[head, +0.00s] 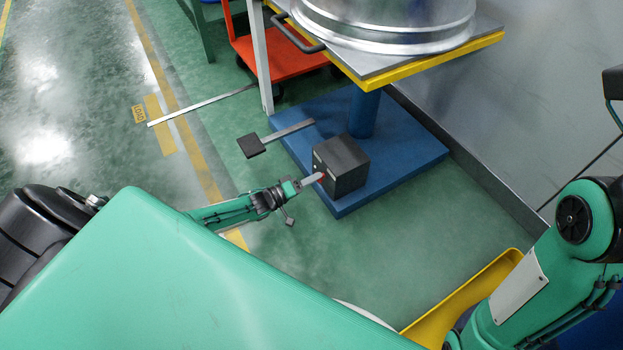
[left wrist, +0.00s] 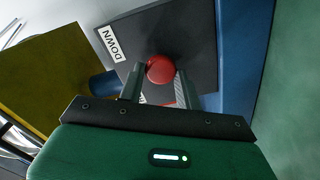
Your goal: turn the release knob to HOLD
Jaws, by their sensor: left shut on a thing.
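The release knob is a small red ball (left wrist: 160,70) on the face of a dark grey box (head: 343,165). The box stands on the blue base plate under the wheel table. My left gripper (head: 314,179) reaches the box's near left face, where a bit of red shows. In the left wrist view, the fingers of my left gripper (left wrist: 160,88) stand on both sides of the knob and are shut on it. A white label reading DOWN (left wrist: 113,43) is on the box; no HOLD mark is readable. My right gripper is out of view.
A pedal (head: 252,145) on a bar juts out left of the box. The blue base plate (head: 410,155) lies below the yellow-edged table (head: 430,64) with a metal wheel rim (head: 390,30). An orange cart (head: 275,60) stands behind.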

